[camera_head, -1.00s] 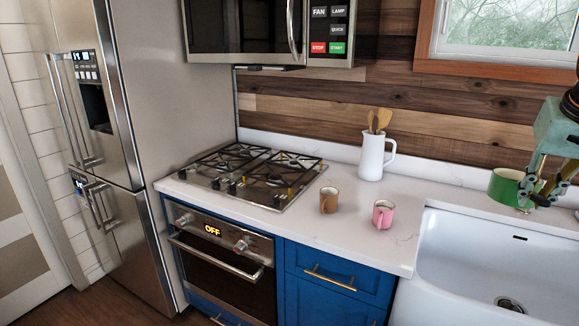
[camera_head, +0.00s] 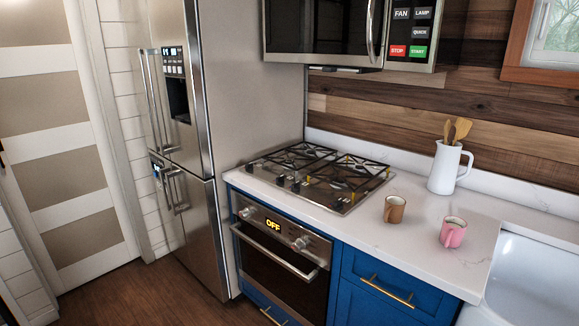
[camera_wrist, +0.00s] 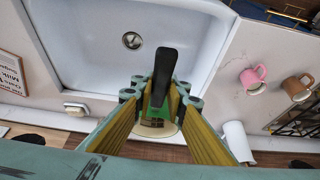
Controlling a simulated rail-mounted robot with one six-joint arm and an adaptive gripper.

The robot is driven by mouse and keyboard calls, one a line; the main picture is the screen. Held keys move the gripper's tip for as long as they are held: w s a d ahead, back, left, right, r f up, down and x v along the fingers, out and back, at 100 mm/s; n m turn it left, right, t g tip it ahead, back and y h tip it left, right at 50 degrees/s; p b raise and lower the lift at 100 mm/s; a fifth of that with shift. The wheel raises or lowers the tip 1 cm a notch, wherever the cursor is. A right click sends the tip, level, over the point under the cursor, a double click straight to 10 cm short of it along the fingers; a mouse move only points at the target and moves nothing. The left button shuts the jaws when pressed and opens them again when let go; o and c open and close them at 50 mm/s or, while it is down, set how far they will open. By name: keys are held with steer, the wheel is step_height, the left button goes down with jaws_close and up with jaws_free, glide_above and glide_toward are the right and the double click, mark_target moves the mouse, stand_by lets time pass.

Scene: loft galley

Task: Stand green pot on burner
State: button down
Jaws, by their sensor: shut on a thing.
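The green pot (camera_wrist: 161,88) shows in the wrist view, with its long black handle rising between my gripper's fingers. My gripper (camera_wrist: 160,97) is shut on the green pot and holds it over the counter and sink edge. The fingers hide part of the pot's body. Neither the pot nor my gripper is in the head view. The gas cooktop (camera_head: 343,207) has black burner grates (camera_head: 300,157) with nothing standing on them. Part of a grate also shows at the right of the wrist view (camera_wrist: 296,125).
A brown mug (camera_head: 394,210) and a pink mug (camera_head: 453,233) stand on the counter right of the cooktop. A white jug (camera_head: 446,168) with wooden utensils stands behind them. The microwave (camera_head: 340,30) hangs above the cooktop. The white sink (camera_head: 530,280) is at the right.

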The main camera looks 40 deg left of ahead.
steer(key=shift+w, duration=0.1)
steer(key=shift+w+a+p, duration=0.45)
steer(key=shift+w+p, duration=0.2)
steer(key=shift+p, duration=0.05)
steer(key=w+a+f+p, duration=0.4)
steer(key=w+a+p, duration=0.4)
steer(key=a, duration=0.2)
steer(key=w+a+f+n+t+p, duration=0.1)
steer(key=w+a+f+p, duration=0.3)
steer(key=w+a+p, duration=0.5)
steer(key=shift+w+a+y, duration=0.15)
steer(key=shift+a+y, duration=0.25)
steer(key=shift+a, duration=0.35)
steer(key=shift+a, duration=0.15)
